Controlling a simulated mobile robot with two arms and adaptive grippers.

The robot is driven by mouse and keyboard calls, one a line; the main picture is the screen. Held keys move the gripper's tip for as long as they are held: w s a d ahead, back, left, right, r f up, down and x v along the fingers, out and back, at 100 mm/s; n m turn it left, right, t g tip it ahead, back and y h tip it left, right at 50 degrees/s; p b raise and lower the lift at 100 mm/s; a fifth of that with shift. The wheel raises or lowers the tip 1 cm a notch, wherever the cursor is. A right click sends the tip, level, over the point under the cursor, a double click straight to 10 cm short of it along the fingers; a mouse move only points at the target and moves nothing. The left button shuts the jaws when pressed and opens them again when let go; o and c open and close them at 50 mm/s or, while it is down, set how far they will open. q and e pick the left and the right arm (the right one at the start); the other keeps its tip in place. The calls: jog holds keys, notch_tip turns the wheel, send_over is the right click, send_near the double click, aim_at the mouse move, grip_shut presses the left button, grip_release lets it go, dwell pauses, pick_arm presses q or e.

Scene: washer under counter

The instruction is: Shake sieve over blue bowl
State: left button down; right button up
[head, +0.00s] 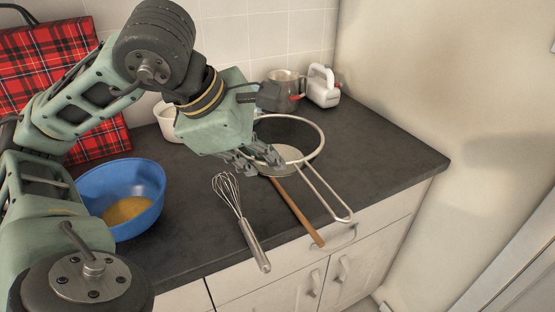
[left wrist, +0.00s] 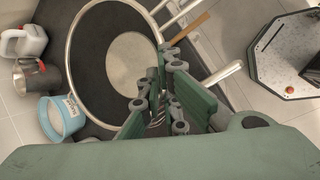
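The sieve (head: 322,131) has a metal rim and a long wire handle; its rim (left wrist: 70,52) fills much of the left wrist view. It sits over the counter right of my left gripper, handle toward the front edge. The blue bowl (head: 156,186), with something yellow inside, stands on the counter at the left, partly behind my arm. My left gripper (head: 255,161) is above the counter by the sieve's near left rim. Its fingers (left wrist: 158,90) look apart, with no object visible held between them. Whether a finger touches the rim cannot be told. My right gripper is not in view.
A whisk (head: 252,240) and a wooden handle (head: 298,212) lie near the front edge. A pale round disc (left wrist: 130,56) shows inside the sieve's rim. A metal jug (head: 287,77), white appliance (head: 323,87) and light tub (head: 166,122) stand at the back.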

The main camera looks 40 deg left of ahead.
pick_arm(q)
jog(key=s+b, duration=0.4)
jog(key=s, duration=0.3)
jog(key=shift+s+b, duration=0.3)
jog(key=shift+s, duration=0.1)
